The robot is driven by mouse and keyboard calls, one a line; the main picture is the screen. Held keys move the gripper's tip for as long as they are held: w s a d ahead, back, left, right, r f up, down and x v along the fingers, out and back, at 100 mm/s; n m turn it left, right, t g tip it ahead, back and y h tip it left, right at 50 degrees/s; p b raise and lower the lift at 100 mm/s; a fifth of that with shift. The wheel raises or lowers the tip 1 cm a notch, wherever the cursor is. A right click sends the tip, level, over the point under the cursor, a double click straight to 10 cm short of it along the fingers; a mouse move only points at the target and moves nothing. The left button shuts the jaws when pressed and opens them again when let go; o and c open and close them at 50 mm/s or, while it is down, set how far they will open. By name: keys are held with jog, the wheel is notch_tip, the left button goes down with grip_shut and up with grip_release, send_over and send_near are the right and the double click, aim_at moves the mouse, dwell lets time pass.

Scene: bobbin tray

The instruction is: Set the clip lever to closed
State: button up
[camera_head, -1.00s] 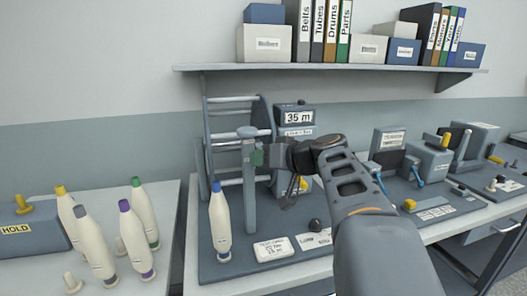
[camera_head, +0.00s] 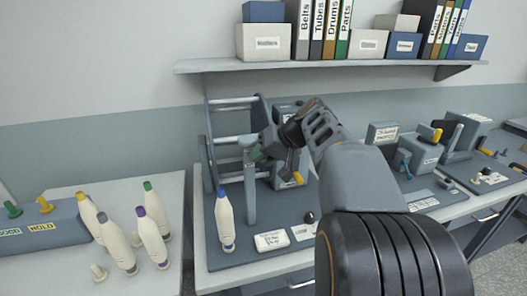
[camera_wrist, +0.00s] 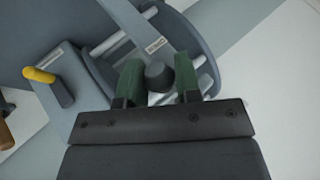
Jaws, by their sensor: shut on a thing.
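My gripper (camera_head: 259,152) is at the winding stand in the head view, beside the top of an upright grey post (camera_head: 249,190). In the wrist view, its two green fingers (camera_wrist: 158,80) are shut on a dark grey round knob (camera_wrist: 158,74). I cannot tell for sure whether this knob belongs to the clip lever. A yellow-handled lever (camera_wrist: 45,78) stands on the grey housing left of the fingers, apart from them; its yellow grip also shows in the head view (camera_head: 298,179). My arm hides part of the housing.
A blue-tipped bobbin (camera_head: 225,220) stands close by the post's left. The barred frame (camera_head: 208,150) is just behind the gripper. Several bobbins stand on the left table near the HOLD block (camera_head: 50,236). A shelf (camera_head: 330,65) runs above. More devices stand at right.

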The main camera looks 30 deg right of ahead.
jog(key=shift+r, duration=0.25)
jog(key=o, duration=0.9)
jog(key=shift+f, duration=0.15)
jog(key=v, duration=1.3)
jog(key=shift+s+d+r, duration=0.15)
jog(key=shift+d+r, duration=0.05)
jog(key=shift+r, duration=0.15)
